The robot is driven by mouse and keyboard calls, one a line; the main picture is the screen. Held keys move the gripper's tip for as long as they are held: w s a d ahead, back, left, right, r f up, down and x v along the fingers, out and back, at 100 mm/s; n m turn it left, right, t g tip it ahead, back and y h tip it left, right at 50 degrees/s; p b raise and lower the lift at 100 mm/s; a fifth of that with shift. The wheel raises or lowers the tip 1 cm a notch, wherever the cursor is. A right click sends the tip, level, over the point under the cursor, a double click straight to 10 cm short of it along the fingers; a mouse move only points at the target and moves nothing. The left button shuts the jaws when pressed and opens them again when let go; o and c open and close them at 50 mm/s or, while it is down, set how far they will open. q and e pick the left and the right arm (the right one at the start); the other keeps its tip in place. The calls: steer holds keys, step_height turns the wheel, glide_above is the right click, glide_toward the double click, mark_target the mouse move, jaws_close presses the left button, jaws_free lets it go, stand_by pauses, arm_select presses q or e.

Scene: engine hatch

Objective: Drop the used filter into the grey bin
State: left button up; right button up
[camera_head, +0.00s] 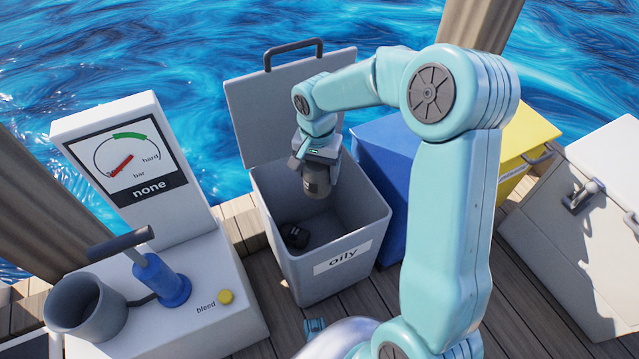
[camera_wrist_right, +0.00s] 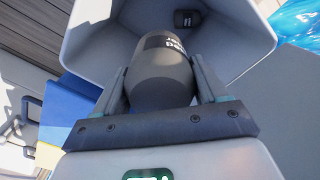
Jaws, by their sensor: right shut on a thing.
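The grey bin (camera_head: 330,268), labelled "oily", stands open on the deck with its lid (camera_head: 285,115) raised behind it. My right gripper (camera_head: 317,178) is over the bin's opening and shut on a dark grey cylindrical filter (camera_head: 317,186). In the right wrist view the filter (camera_wrist_right: 160,75) sits between the two fingers, with pale lettering on it, and the bin's wall (camera_wrist_right: 92,30) surrounds it. A small black item (camera_head: 294,235) lies on the bin's floor. My left gripper is not in view.
A blue bin (camera_head: 385,160) and a yellow bin (camera_head: 530,140) stand to the right of the grey one. A white panel with a gauge reading "none" (camera_head: 125,160), a blue pump (camera_head: 160,280), a grey cup (camera_head: 85,305) and a yellow "bleed" button (camera_head: 226,296) are at left. Water lies beyond.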

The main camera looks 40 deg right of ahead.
mark_target(321, 187)
steer(key=shift+s+d+f+m, duration=0.3)
steer(key=shift+d+f, duration=0.15)
steer(key=shift+f, duration=0.25)
step_height(321, 187, down, 6)
steer(key=b, duration=0.4)
steer(key=shift+w+r+b, duration=0.1)
steer(key=shift+r+b, duration=0.15)
steer(key=shift+b, duration=0.05)
steer(key=shift+r, duration=0.1)
steer(key=o, duration=1.3)
step_height(321, 187, up, 16)
steer(key=p, duration=0.5)
steer(key=shift+r+p, duration=0.2)
steer(key=shift+p, duration=0.1)
steer(key=shift+f, duration=0.1)
